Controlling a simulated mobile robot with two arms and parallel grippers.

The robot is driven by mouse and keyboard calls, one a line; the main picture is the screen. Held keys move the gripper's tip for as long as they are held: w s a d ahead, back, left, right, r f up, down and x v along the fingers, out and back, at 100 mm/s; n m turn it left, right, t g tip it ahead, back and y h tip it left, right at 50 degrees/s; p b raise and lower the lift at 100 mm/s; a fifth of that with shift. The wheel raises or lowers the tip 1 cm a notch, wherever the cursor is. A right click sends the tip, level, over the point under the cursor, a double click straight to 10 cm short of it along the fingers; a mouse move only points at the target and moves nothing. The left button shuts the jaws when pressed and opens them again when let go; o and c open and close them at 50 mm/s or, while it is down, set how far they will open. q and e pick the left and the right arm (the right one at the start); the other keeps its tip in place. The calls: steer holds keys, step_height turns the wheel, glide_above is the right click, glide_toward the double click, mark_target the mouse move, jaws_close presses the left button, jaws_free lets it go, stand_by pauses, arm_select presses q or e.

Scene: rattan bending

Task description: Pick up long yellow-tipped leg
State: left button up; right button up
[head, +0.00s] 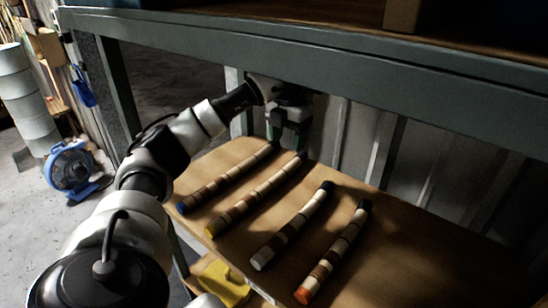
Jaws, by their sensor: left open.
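The yellow-tipped leg (255,195) is a banded brown and cream rod lying on the wooden shelf (400,260). Its yellow end points toward me and its dark end points to the back. It is second from the left among similar legs. My left gripper (287,138) is open, pointing down near the far ends of the yellow-tipped and blue-tipped legs. It holds nothing that I can see. I cannot tell its exact height above the leg. My right gripper is not in view.
A blue-tipped leg (225,180) lies to the left. A white-tipped leg (290,228) and an orange-tipped leg (335,250) lie to the right. A grey beam (330,65) of the upper shelf runs above. A blue fan (70,168) stands on the floor at left.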

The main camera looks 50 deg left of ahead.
mark_target(288, 166)
arm_select(q)
step_height(288, 166, down, 4)
steer(key=shift+s+r+p, duration=0.15)
steer(key=shift+p, duration=0.2)
steer(key=shift+a+f, duration=0.1)
steer(key=shift+f, duration=0.15)
steer(key=shift+f+p, duration=0.25)
steer(key=shift+p, duration=0.05)
steer(key=f+p, duration=0.1)
steer(key=f, duration=0.1)
steer(key=w+f+p, duration=0.1)
steer(key=f, duration=0.1)
steer(key=shift+a+f, duration=0.2)
steer(key=shift+f, duration=0.25)
steer(key=shift+w, duration=0.1)
steer(key=c, duration=1)
steer(key=shift+r, duration=0.1)
steer(key=shift+c, duration=0.2)
